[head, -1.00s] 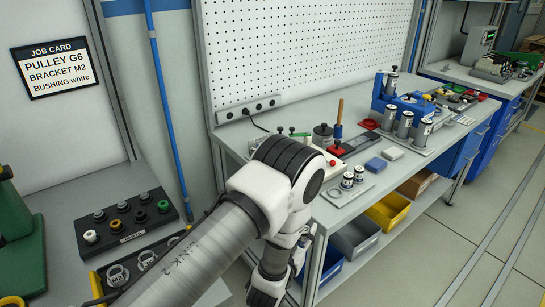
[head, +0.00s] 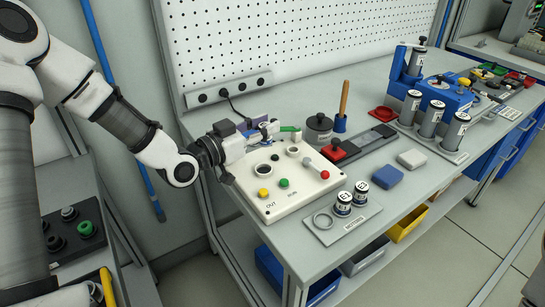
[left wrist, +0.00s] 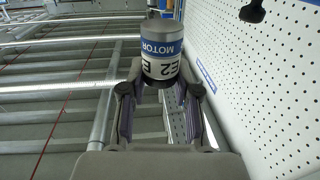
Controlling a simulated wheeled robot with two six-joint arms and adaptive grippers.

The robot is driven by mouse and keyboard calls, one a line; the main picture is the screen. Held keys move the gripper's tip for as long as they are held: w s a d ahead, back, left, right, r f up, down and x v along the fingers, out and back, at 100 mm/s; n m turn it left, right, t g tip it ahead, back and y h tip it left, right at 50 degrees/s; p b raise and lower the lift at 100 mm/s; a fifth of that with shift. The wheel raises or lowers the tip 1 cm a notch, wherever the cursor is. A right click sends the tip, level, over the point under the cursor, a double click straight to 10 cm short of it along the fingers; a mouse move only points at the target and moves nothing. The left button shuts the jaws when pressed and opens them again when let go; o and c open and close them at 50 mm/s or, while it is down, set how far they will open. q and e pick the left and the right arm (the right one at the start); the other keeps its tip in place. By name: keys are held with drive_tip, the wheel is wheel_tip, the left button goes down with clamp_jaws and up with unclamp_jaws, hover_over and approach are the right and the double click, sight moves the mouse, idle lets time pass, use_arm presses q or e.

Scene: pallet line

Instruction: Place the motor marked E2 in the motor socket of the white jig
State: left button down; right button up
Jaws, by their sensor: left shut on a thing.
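The E2 motor (left wrist: 161,58), a grey cylinder with a blue and white label, is upside down in the left wrist view. My left gripper (left wrist: 160,90) is shut on it. In the head view my left gripper (head: 255,133) is over the back left part of the white jig (head: 300,200), and the motor is hard to make out there. Whether the motor touches the jig cannot be told. My right gripper is not in view.
A grey plate (head: 330,236) in front of the jig holds two labelled motors (head: 343,204) and an empty ring. A dark round weight (head: 319,128), a red block (head: 340,152) and a blue block (head: 387,176) stand to the right. A pegboard (head: 280,45) rises behind.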

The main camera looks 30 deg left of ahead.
use_arm(q)
wheel_tip(320, 180, down, 8)
drive_tip(key=shift+a+b, duration=0.15)
drive_tip(key=shift+b, duration=0.15)
drive_tip(key=shift+s, duration=0.25)
drive_tip(key=c, duration=0.8)
unclamp_jaws()
drive_tip(key=shift+w+f, duration=0.2)
drive_tip(key=shift+w, duration=0.05)
drive_tip(key=shift+c, duration=0.2)
drive_tip(key=shift+s+r, duration=0.1)
drive_tip(key=shift+r, duration=0.05)
drive_tip(key=shift+r, duration=0.1)
drive_tip(key=p+v, duration=0.1)
drive_tip(key=v, duration=0.4)
drive_tip(key=shift+s+a+r, duration=0.1)
drive_tip(key=shift+s+a, duration=0.05)
drive_tip(key=shift+s, duration=0.15)
drive_tip(key=p+v, duration=0.4)
drive_tip(key=v, duration=0.2)
drive_tip(key=shift+s+f+p, duration=0.2)
drive_tip(key=shift+p, duration=0.15)
